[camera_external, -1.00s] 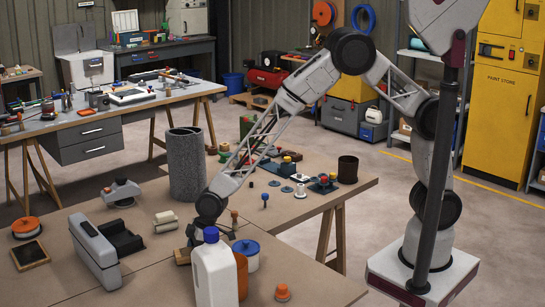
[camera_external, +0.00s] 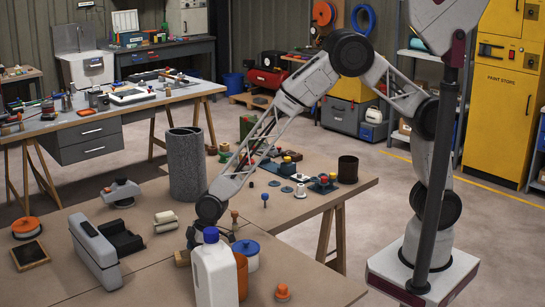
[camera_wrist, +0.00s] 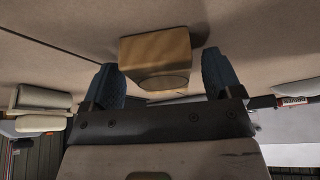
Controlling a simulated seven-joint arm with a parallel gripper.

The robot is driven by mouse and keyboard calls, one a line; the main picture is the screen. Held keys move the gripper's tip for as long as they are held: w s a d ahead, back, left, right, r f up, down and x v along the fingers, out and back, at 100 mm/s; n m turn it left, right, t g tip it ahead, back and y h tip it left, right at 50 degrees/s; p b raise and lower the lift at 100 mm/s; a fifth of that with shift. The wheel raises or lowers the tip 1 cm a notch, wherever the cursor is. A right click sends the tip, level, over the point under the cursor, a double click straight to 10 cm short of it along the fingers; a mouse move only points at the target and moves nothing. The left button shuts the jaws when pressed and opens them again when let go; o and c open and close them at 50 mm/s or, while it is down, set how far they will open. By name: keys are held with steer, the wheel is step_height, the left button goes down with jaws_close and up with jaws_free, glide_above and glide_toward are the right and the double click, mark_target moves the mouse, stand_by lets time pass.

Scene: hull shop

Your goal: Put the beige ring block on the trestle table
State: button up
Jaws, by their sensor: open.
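A tan block (camera_wrist: 155,50) with a round opening or recess in its face, which looks like the beige ring block, is on the brown tabletop in the wrist view. My gripper (camera_wrist: 162,75) is open, with one blue-grey finger at each side of the block's near end; firm contact cannot be told. In the external view the block (camera_external: 183,257) shows only partly, beside my gripper (camera_external: 195,243), low over the table. The white bottle hides part of that area. The brown trestle table (camera_external: 140,285) has wooden legs at its right.
A white bottle (camera_external: 214,275), a blue-lidded tub (camera_external: 246,253) and an orange-topped piece (camera_external: 282,292) stand close to my gripper. Cream rolls (camera_external: 165,221), a grey case (camera_external: 95,255) and a tall grey cylinder (camera_external: 186,165) are around it. Bare tabletop lies at the front left.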

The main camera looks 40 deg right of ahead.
steer(key=shift+r, duration=0.15)
steer(key=v, duration=1.2)
steer(key=shift+s, duration=0.1)
stand_by(0.6)
steer(key=shift+d, duration=0.15)
steer(key=w+d+r+m+h, duration=0.15)
steer(key=d+r, duration=0.45)
steer(key=d, duration=0.6)
steer(key=w+d+r+m+t, duration=0.1)
steer(key=w+d+r+m, duration=0.3)
steer(key=d, duration=0.9)
steer(key=s+d+r+m, duration=0.1)
steer(key=d+r, duration=0.6)
steer(key=d, duration=0.5)
steer(key=s+d+r+m, duration=0.1)
steer(key=s+d+m, duration=0.1)
steer(key=s+d, duration=0.4)
steer(key=s+d+r+m+h, duration=0.1)
steer(key=s+d+m, duration=0.2)
steer(key=s+d, duration=0.4)
steer(key=s+d+r+m+h, duration=0.1)
steer(key=s+d, duration=0.6)
steer(key=d, duration=0.8)
steer(key=shift+d+r+m, duration=0.25)
steer(key=shift+r+m, duration=0.2)
steer(key=shift+m, duration=0.2)
